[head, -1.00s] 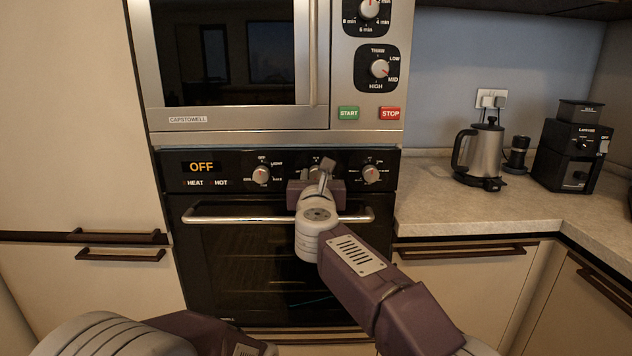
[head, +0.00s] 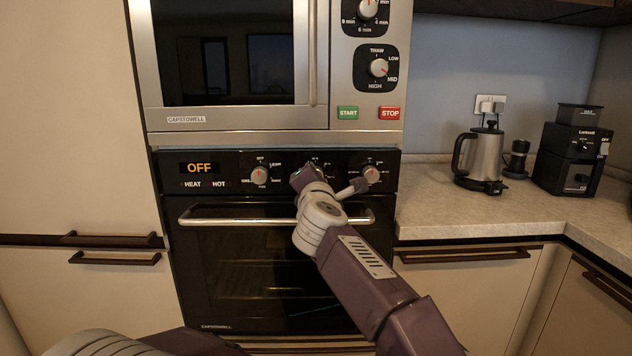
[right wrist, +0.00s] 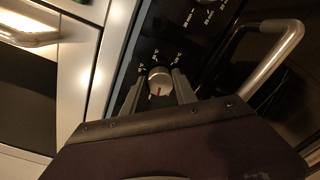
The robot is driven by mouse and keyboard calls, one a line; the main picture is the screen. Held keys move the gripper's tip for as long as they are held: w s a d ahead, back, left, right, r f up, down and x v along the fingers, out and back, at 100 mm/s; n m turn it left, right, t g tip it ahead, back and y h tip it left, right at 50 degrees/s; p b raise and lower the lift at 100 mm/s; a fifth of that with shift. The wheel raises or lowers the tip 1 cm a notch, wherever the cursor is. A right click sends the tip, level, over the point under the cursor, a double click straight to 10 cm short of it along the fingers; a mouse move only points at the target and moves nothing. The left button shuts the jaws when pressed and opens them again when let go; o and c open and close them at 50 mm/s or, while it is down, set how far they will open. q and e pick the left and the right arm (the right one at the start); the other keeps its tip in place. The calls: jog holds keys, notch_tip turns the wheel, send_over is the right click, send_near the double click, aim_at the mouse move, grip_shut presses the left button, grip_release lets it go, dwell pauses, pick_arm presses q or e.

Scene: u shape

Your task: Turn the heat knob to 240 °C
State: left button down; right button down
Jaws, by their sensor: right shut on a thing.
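The black oven panel (head: 218,183) has a row of silver knobs. The middle knob is hidden in the head view behind my right gripper (head: 308,174). In the right wrist view, this heat knob (right wrist: 159,80) sits between the two fingers of my right gripper, which is shut on it. A red pointer mark shows on the knob's face. The labels around it are too small to read surely. My right gripper is rolled to a slant against the panel. The oven display (head: 200,168) reads OFF. My left gripper is out of view; only part of that arm shows.
A left knob (head: 259,175) and a right knob (head: 371,175) flank the held one. The oven's bar handle (head: 235,217) runs just below. A microwave (head: 235,138) is above. A kettle (head: 481,155) and a grinder (head: 573,155) stand on the right counter (head: 470,215).

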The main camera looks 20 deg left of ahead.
jog(key=shift+f+m, duration=0.2)
jog(key=shift+m, duration=0.8)
jog(key=c, duration=1)
grip_release()
jog(key=shift+r, duration=0.1)
jog(key=shift+o, duration=0.2)
jog(key=b+v, duration=0.5)
jog(key=v, duration=0.4)
